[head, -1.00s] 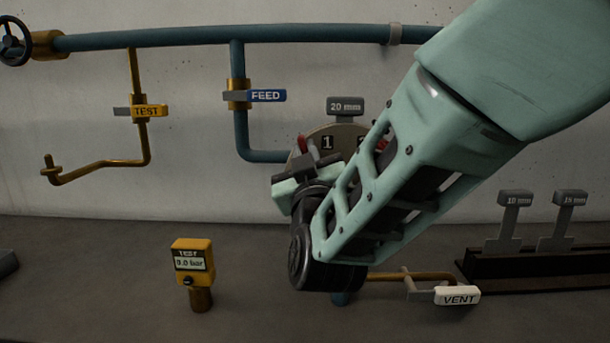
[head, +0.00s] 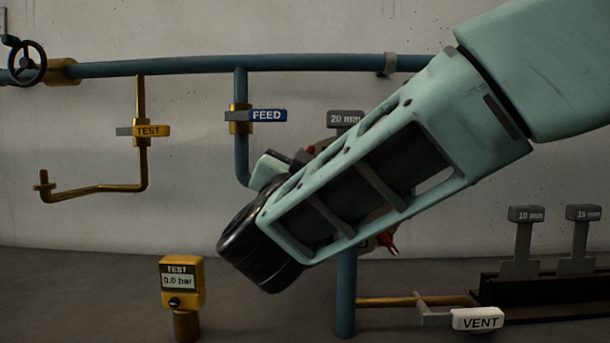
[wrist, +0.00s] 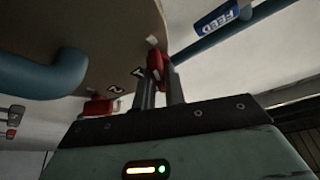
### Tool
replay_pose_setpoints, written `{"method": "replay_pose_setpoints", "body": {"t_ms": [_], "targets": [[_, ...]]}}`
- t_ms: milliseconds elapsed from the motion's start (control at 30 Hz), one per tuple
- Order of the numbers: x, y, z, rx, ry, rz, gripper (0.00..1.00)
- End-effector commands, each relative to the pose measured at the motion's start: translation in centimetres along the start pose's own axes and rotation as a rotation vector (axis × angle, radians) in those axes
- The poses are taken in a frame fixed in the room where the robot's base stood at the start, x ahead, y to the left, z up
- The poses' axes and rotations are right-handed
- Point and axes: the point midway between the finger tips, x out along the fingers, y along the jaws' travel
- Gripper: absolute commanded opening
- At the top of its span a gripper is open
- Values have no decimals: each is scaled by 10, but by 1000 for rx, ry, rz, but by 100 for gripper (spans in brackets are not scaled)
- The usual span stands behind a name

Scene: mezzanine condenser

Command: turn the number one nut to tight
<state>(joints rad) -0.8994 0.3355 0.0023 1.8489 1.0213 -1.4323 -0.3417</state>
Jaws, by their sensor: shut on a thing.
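The number one nut, a red piece (wrist: 157,66), is beside the mark 1 on the round plate (wrist: 105,30) in the wrist view. My gripper (wrist: 158,82) is shut on it, with a finger on each side. A second red piece (wrist: 100,107) is at the left, near the mark 2. In the head view my gripper (head: 298,160) is at the plate, below and left of the 20 mm tag (head: 345,118). My forearm hides most of the plate there, and the grip itself is not clear.
The blue pipe (head: 240,140) with the FEED handle (head: 267,115) is left of my gripper. The yellow TEST gauge (head: 182,280) reads 0.0 bar. The VENT handle (head: 478,319) and the rack (head: 530,288) of tagged tools are at the lower right.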

Motion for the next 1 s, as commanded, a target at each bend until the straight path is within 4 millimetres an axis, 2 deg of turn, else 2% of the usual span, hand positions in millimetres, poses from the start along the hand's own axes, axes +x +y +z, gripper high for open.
{"method": "replay_pose_setpoints", "body": {"t_ms": [267,700,733,800,1000], "targets": [[-1,0,1,64,-2,27,0],[0,0,0,72,-2,31,0],[-1,0,0,72,-2,30,15],[0,0,0,71,-1,30,34],[0,0,0,71,-1,30,34]]}}
